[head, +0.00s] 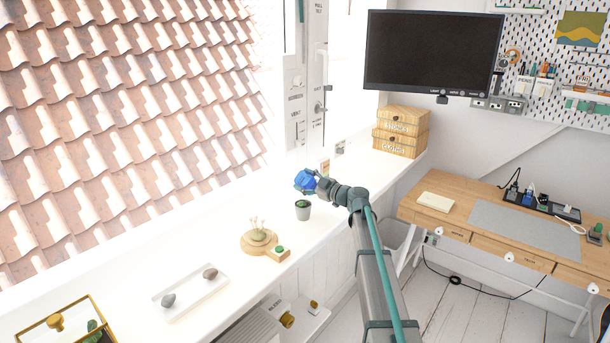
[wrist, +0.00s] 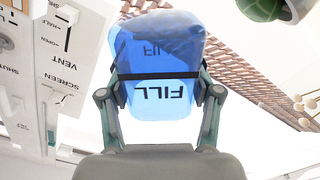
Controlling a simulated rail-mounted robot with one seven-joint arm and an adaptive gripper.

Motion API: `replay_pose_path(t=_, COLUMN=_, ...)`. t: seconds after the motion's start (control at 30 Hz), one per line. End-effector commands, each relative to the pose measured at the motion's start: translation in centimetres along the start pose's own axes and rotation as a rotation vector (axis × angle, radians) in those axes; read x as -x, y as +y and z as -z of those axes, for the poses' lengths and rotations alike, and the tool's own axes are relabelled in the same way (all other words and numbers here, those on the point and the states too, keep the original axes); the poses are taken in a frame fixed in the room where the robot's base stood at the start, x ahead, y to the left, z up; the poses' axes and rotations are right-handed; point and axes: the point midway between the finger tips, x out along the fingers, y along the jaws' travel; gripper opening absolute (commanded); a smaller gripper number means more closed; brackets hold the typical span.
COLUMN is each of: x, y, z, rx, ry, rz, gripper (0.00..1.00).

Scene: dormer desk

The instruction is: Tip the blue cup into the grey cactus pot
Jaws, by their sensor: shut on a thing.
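The blue cup (head: 304,180) is see-through and marked FILL. My gripper (head: 314,183) is shut on it and holds it in the air above the white sill, just above the grey cactus pot in the picture. In the wrist view the cup (wrist: 155,55) sits between both fingers of my gripper (wrist: 160,92), its lettering upside down. A black line crosses the cup, with darker blue on one side of it. The grey cactus pot (head: 303,213) stands on the sill with a green cactus in it. Part of the pot (wrist: 292,10) shows at the wrist view's top right corner.
A round wooden dish (head: 258,243) with pale stems and a small wooden block (head: 278,254) with a green top lie left of the pot. Wooden drawers (head: 402,132) stand at the sill's far end. A panel (head: 305,90) rises behind the cup.

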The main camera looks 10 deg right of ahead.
Motion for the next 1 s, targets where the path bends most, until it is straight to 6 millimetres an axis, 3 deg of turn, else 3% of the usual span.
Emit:
replay_pose_path(t=0.4, x=0.0, y=0.0, z=0.3, rx=-0.096, ry=0.000, rz=0.000, gripper=0.29)
replay_pose_path(t=0.7, x=0.0, y=0.7, z=2.4, rx=-0.411, ry=0.001, rz=0.000, gripper=0.29)
replay_pose_path(t=1.0, x=0.0, y=1.2, z=3.6, rx=-0.574, ry=0.000, rz=0.000, gripper=0.29)
